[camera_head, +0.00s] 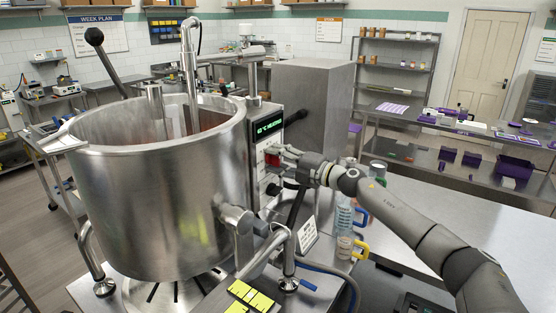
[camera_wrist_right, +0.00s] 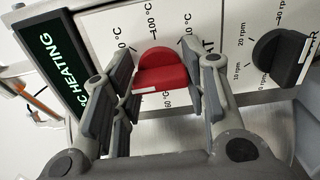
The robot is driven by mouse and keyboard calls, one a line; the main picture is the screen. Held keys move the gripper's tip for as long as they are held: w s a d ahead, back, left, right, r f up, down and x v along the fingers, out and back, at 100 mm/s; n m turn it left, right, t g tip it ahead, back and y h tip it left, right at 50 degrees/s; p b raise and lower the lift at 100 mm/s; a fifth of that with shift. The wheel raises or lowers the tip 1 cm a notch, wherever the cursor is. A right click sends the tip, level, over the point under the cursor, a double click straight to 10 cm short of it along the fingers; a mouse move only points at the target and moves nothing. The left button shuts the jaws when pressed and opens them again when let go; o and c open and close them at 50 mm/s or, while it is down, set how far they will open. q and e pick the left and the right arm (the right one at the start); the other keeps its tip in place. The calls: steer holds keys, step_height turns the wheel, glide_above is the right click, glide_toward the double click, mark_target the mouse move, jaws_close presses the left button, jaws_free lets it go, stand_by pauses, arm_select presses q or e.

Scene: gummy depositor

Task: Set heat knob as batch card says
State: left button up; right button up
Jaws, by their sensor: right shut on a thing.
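The red heat knob (camera_wrist_right: 162,72) sits on a white dial panel with temperature marks in °C. In the head view it shows as a small red patch (camera_head: 271,159) on the control box of the big steel kettle (camera_head: 150,190). My right gripper (camera_head: 280,152) is at the panel, its fingers on both sides of the knob and shut on it. The display (camera_head: 269,126) above shows green text with "HEATING"; it also shows in the wrist view (camera_wrist_right: 62,65). A small white card (camera_head: 307,234) with print too small to read stands beside the box. My left gripper is not in view.
A second, black knob (camera_wrist_right: 278,55) with rpm marks sits close beside the heat knob. Jugs with blue and yellow handles (camera_head: 346,225) stand on the steel table (camera_head: 430,215) under my right arm. The table's right part is clear.

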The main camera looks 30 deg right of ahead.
stand_by(0.3)
steer(key=o, duration=1)
steer(key=shift+o, duration=0.2)
steer(key=shift+d, duration=0.1)
steer(key=v, duration=1.2)
